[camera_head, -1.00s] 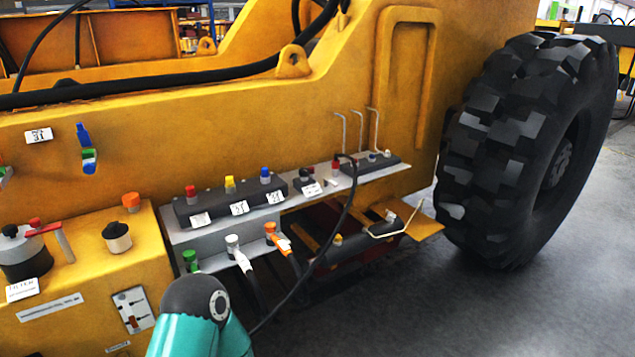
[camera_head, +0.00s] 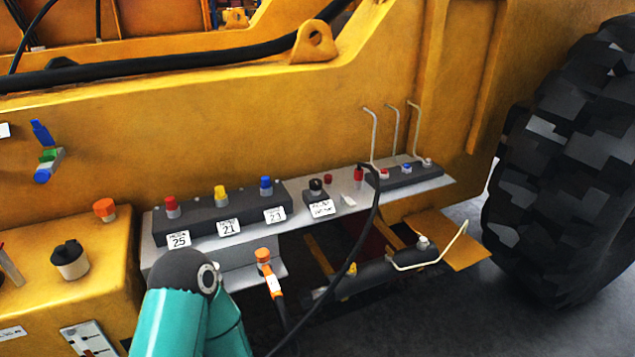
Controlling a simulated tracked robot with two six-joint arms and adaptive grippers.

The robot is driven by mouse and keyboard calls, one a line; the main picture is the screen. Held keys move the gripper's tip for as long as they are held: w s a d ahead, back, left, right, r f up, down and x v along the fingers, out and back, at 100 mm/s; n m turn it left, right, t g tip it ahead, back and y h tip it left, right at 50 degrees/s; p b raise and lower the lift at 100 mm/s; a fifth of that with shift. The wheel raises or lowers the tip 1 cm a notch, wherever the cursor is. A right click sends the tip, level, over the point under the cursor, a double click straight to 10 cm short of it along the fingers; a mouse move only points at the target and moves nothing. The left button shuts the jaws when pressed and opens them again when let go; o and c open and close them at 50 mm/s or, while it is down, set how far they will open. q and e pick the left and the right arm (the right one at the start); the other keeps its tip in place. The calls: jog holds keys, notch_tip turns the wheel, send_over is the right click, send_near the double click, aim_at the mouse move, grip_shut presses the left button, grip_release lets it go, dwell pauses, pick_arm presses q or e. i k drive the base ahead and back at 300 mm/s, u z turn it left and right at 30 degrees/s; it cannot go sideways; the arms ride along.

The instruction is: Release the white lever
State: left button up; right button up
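A white-handled hose fitting is not visible now; my teal arm link covers the place beside the orange-handled fitting (camera_head: 273,282). Other white levers show: three thin bent rods, the left one (camera_head: 374,138), the middle one (camera_head: 396,130) and the right one (camera_head: 415,130), stand upright behind a dark block at the right of the shelf. A bent off-white rod (camera_head: 432,260) lies lower, on the dark cylinder. I cannot tell which is the task's lever. Neither of my grippers shows in the head view.
The grey shelf (camera_head: 335,212) carries a dark block (camera_head: 250,213) with red, yellow and blue knobs. A black hose (camera_head: 372,222) hangs in front of the shelf. A large tyre (camera_head: 555,170) stands at the right. A yellow box (camera_head: 105,255) is at the left.

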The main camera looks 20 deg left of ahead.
aim_at(347, 199)
jog(key=u, duration=0.15)
jog(key=i, duration=0.55)
jog(key=u, duration=0.3)
jog(key=k, duration=1.25)
jog(key=u, duration=0.5)
jog(key=i, duration=1.5)
jog(key=z, duration=0.15)
